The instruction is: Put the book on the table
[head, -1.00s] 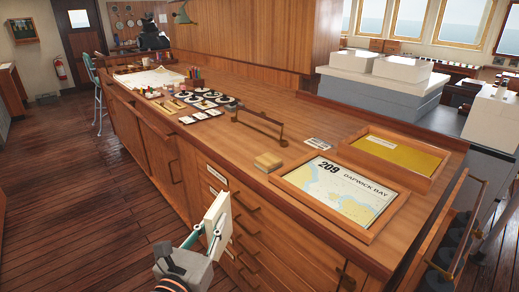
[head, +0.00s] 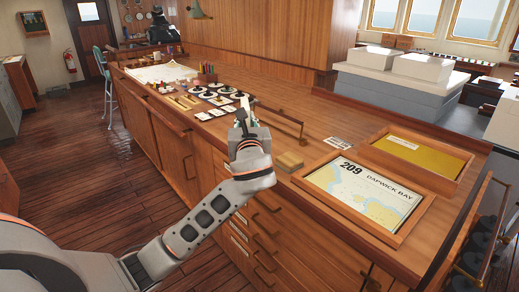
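The table is the long wooden chart counter (head: 320,130). My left arm reaches up from the lower left, and its gripper (head: 241,117) is over the counter's front part, beside the brass rail. The book (head: 247,103) shows only as a thin pale upright sliver at the fingers. The gripper hides most of it. The gripper appears shut on it. I cannot tell whether the book's lower edge touches the counter. My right gripper is not in view.
A brass rail (head: 281,122) stands right of the gripper. A small tan block (head: 290,162), a framed chart (head: 318,180) and a yellow tray (head: 420,153) lie to the right. Instruments (head: 207,94) and pencils (head: 208,72) are behind left. Bare wood shows behind the rail.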

